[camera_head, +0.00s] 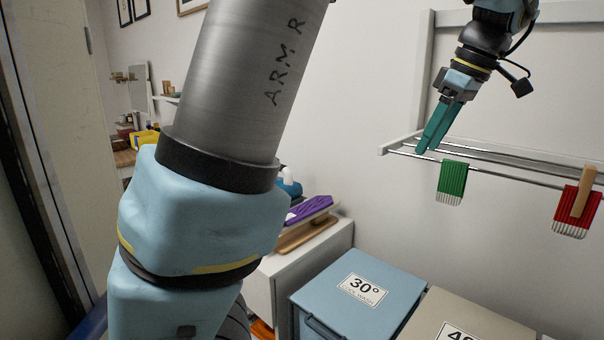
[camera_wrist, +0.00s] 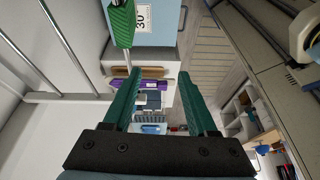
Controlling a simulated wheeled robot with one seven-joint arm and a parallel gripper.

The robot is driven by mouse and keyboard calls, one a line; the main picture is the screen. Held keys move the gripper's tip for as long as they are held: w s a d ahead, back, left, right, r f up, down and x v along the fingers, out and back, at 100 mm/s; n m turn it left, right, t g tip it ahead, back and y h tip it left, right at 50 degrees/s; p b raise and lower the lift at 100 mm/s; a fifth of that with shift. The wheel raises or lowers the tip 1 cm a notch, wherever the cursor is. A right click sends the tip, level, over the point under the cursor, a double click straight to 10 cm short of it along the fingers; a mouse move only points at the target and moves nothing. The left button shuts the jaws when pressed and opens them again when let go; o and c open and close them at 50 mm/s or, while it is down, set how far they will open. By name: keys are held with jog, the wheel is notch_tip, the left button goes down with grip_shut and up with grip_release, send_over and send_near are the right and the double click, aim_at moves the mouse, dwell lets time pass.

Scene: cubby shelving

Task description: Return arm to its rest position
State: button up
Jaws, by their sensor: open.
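My gripper (camera_head: 438,128) is at the upper right of the head view, with its teal fingers pointing down and left, in front of the drying rack. In the wrist view my gripper (camera_wrist: 161,72) has its fingers spread wide apart, with nothing held between them. My arm is raised and bent; a large grey and light-blue link fills the left half of the head view. A green fringed cloth (camera_head: 451,181) hangs on the rack's front bar, just below and right of the fingertips. It also shows beyond the left finger in the wrist view (camera_wrist: 121,22).
The wall drying rack (camera_head: 520,168) also carries a red fringed cloth (camera_head: 568,222) with a wooden peg (camera_head: 584,190). Below stand a blue bin (camera_head: 330,292) marked 30° and a beige bin (camera_head: 425,315). A white cabinet (camera_head: 335,245) holds a purple item (camera_head: 309,209).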

jog(key=w+a+f+m+g, duration=0.1)
jog(key=w+a+f+m, duration=0.2)
jog(key=a+f, duration=0.5)
jog(key=s+a+f+m+h, duration=0.1)
jog(key=s+a+f+m, duration=0.1)
jog(key=a+f, duration=0.2)
jog(key=s+a+f+m+h, duration=0.1)
jog(key=a+f, duration=0.4)
jog(key=a, duration=0.6)
jog(key=s+a+f+m+h, duration=0.1)
jog(key=s+a+f+m, duration=0.2)
jog(key=a, duration=0.4)
jog(key=shift+s+a+f+m, duration=0.25)
jog(key=shift+f+m, duration=0.15)
jog(key=shift+f, duration=0.25)
jog(key=shift+d, duration=0.1)
